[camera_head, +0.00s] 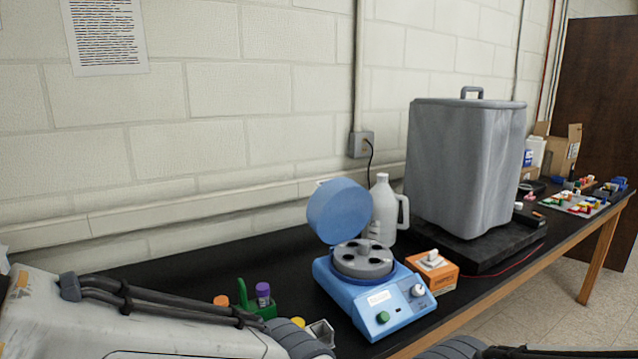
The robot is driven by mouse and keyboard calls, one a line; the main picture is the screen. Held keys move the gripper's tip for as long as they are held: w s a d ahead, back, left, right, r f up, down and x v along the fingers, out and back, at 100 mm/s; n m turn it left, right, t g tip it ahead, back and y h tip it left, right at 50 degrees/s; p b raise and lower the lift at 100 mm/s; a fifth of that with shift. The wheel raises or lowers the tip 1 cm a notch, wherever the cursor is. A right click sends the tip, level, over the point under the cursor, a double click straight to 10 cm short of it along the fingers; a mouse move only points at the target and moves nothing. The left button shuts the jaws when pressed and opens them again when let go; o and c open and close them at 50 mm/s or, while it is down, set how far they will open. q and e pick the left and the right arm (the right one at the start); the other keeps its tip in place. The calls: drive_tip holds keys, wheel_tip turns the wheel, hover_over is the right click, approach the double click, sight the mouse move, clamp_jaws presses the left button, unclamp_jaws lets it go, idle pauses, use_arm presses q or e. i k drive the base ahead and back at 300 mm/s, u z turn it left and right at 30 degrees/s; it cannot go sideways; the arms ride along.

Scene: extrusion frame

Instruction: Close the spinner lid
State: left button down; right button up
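The spinner (372,297) is a light blue benchtop machine with a grey round rotor (362,262) that has several dark holes. Its round blue lid (339,210) stands raised and tilted up at the back, so the rotor is uncovered. Part of my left arm comes in along the bottom left, in front of the bench and left of the spinner. A piece of my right arm shows at the bottom right edge. Neither gripper's fingertips show in this view.
A green rack (262,309) with a purple-capped tube stands left of the spinner. An orange box (434,270) stands close on its right. A white jug (383,210) is behind it. A large grey covered unit (465,165) stands further right. The black bench (200,268) is clear at back left.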

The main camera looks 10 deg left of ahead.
sight(338, 210)
drive_tip(key=z, duration=0.65)
drive_tip(key=i, duration=0.75)
drive_tip(key=u, duration=0.15)
